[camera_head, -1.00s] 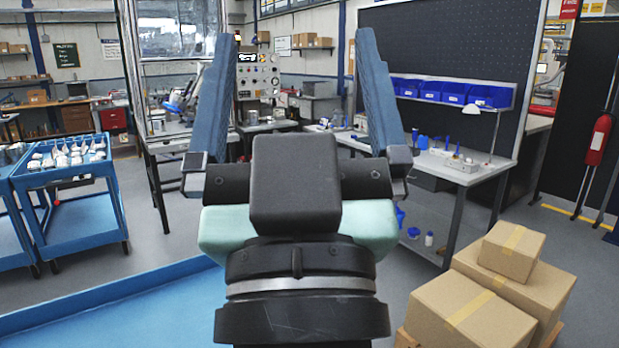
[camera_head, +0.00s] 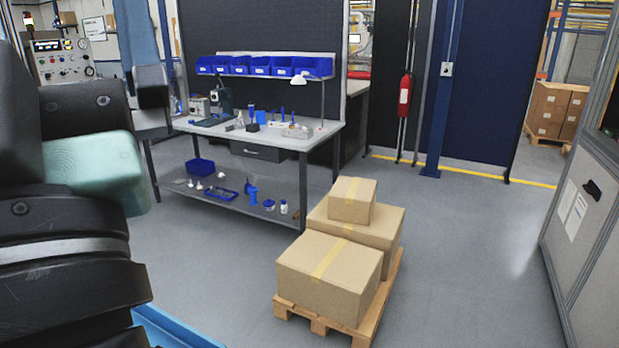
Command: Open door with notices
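A grey cabinet door (camera_head: 590,228) stands at the right edge of the head view, seen at a slant. Two white paper notices (camera_head: 574,212) are fixed on it, side by side. A black handle (camera_head: 592,190) sits just right of and above the notices. The door appears shut; its right part is cut off by the frame.
Cardboard boxes (camera_head: 335,270) are stacked on a wooden pallet (camera_head: 318,326) in the middle foreground. A workbench (camera_head: 318,139) with blue bins stands behind. A red extinguisher (camera_head: 404,97) hangs at the back. Grey floor (camera_head: 470,270) is clear between the pallet and the door.

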